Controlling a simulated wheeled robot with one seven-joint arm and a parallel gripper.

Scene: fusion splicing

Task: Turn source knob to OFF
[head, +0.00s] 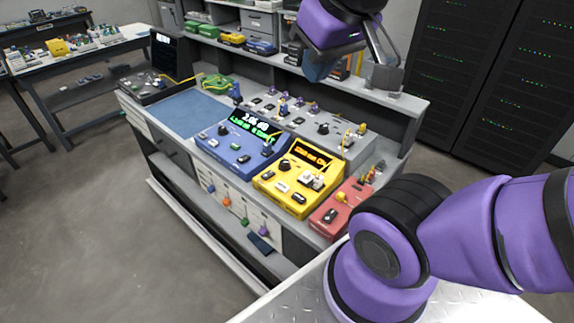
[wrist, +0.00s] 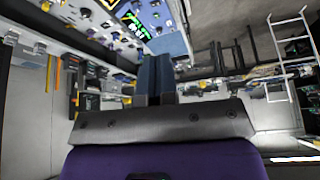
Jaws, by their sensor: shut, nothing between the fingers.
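The yellow source box (head: 263,180) sits on the bench between a blue meter and a red box. Its display glows with orange text that seems to end in ON. A black knob (head: 285,164) is on its top face, left of the display; its pointer is too small to read. My gripper (head: 316,72) is raised above the back of the bench, apart from the yellow box and its knob. In the wrist view its two blue fingers (wrist: 153,75) are together with nothing between them. A yellow box edge (wrist: 107,4) shows at the top of that view.
The blue meter (head: 233,158) with a green display and the red box (head: 338,212) flank the source. A grey panel (head: 350,145) with knobs and connectors stands behind. Shelves (head: 405,98) rise at the bench's back. A blue mat (head: 185,110) lies clear at left.

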